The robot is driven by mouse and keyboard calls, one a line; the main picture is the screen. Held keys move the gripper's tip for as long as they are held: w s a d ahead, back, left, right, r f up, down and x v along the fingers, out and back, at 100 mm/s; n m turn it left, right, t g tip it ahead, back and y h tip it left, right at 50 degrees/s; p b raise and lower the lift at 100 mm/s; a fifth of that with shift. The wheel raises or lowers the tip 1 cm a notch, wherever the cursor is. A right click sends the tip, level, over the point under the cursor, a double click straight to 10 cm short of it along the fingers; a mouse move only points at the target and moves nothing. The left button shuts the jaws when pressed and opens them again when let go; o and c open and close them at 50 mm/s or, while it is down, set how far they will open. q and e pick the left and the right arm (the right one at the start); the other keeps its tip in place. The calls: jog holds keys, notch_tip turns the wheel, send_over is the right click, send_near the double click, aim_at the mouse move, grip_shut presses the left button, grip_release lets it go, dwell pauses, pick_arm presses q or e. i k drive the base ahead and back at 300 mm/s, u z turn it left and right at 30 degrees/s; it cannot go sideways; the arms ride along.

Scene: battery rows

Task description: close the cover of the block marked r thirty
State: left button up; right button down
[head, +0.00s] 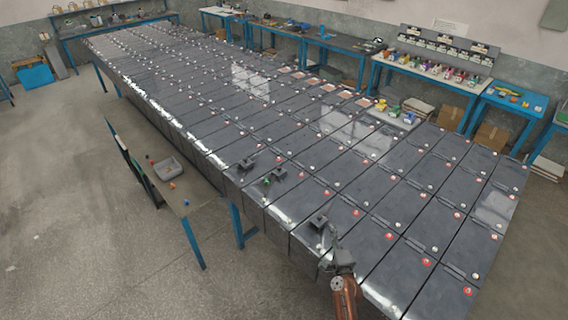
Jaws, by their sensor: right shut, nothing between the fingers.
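A long rack of dark grey battery blocks (383,195) fills the middle of the head view. No block marking is readable here, so I cannot tell which block is r thirty. Small dark covers stand out on the near row: one cover (318,221) close to my gripper, another cover (279,173) farther back, and a third cover (246,164) beyond it. I cannot tell whether each is open or closed. My right gripper (334,238) is shut and empty, over the near edge of the blocks, just right of and nearer than the closest cover. My left gripper is not in view.
A narrow side table (190,202) with a grey bin (168,168) and small coloured items stands left of the rack. Blue-framed workbenches (432,68) line the back wall. Open floor (80,230) lies to the left.

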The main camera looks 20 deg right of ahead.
aim_at(280, 172)
jog(key=i, duration=1.45)
jog(key=u, duration=0.05)
